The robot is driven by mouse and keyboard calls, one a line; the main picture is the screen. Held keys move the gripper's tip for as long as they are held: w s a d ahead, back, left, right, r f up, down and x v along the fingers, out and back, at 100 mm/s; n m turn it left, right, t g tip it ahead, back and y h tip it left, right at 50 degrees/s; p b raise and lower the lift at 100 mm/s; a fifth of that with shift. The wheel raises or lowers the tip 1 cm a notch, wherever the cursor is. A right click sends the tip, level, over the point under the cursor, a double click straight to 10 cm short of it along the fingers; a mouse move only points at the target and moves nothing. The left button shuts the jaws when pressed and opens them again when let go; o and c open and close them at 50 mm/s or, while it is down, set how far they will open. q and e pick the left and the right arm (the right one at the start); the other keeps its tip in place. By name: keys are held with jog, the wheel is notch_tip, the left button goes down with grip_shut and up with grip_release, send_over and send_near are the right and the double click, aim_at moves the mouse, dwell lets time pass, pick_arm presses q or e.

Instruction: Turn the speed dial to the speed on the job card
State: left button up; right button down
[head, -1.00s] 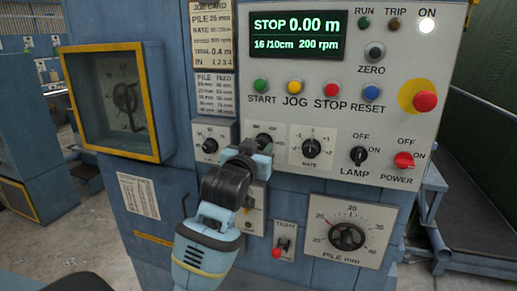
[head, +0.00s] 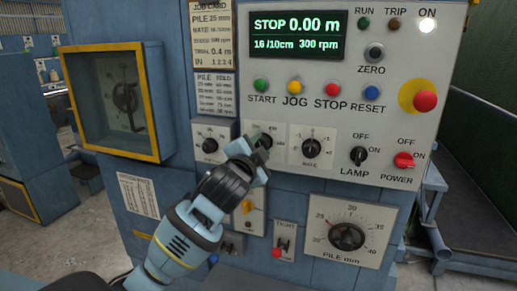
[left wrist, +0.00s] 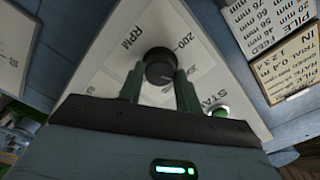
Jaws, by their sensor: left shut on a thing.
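The speed dial (left wrist: 160,66) is a dark round knob on a white plate marked RPM in the left wrist view. My left gripper (left wrist: 160,84) is shut on it, with a green finger on each side. In the head view my left gripper (head: 259,145) covers most of the dial, and part of its white scale plate (head: 278,131) shows. The green display (head: 297,36) reads STOP, 0.00 m, 16/10cm and 300 rpm. The job card (head: 212,36) is at the top left of the panel; its speed figure is too blurred to read surely. My right gripper is out of view.
The rate dial (head: 312,148) is close right of my left gripper, and another small dial (head: 209,144) is to its left. The tight lever (head: 281,246) and pile dial (head: 346,237) are below. A yellow-framed box (head: 120,101) projects at left.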

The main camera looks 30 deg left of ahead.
pick_arm(q)
jog(key=m, duration=2.2)
jog(key=shift+f, duration=0.1)
jog(key=shift+m, duration=0.5)
jog(key=o, duration=1)
jog(key=v, duration=0.8)
